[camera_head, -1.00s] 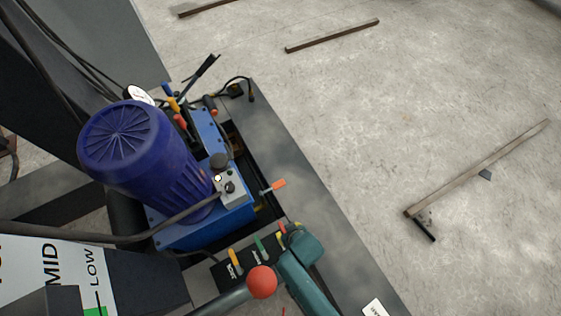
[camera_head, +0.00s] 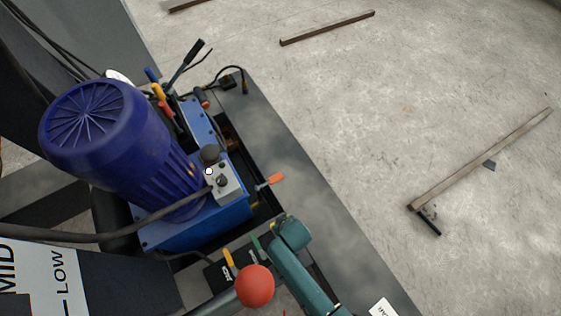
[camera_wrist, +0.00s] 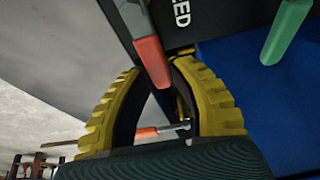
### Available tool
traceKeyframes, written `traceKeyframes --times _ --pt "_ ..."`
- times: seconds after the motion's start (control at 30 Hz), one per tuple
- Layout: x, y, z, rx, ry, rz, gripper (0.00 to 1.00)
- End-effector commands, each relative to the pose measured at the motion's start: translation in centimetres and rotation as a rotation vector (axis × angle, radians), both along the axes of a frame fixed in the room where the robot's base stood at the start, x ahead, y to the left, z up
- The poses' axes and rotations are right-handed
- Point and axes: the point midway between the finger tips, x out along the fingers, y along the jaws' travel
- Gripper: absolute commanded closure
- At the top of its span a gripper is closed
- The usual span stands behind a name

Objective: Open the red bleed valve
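The red bleed valve lever (camera_wrist: 151,62) shows in the wrist view beside a black label ending in "EED" (camera_wrist: 180,14). In the head view my arm hides it. My gripper (camera_wrist: 157,70) has two yellow ribbed fingers, parted, with the red lever's end in the gap between their tips. I cannot tell whether either finger touches it. In the head view the teal end of my arm (camera_head: 293,234) is over the front right of the valve row, beside the green lever (camera_head: 257,246) and yellow lever (camera_head: 229,260).
An orange-handled lever (camera_head: 270,180) sticks out behind the gripper. A blue pump unit with a purple motor (camera_head: 120,145) stands to the left. A red ball knob (camera_head: 255,287) is in front. A green lever (camera_wrist: 284,34) is close on the right in the wrist view. Open floor lies right.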

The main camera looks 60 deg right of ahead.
Motion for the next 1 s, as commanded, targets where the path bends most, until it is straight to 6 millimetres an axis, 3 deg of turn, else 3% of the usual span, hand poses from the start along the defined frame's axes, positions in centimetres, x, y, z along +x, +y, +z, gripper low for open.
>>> traceKeyframes --times 0.03,0.1,0.67,1.0 --pt "0.0 0.0 0.0 0.000 0.000 0.000 0.87" --pt "0.0 0.0 0.0 0.000 0.000 0.000 1.00" --pt "0.0 0.3 0.0 0.003 0.002 0.024 1.00" --pt "0.1 1.0 0.1 0.005 0.003 0.197 1.00"
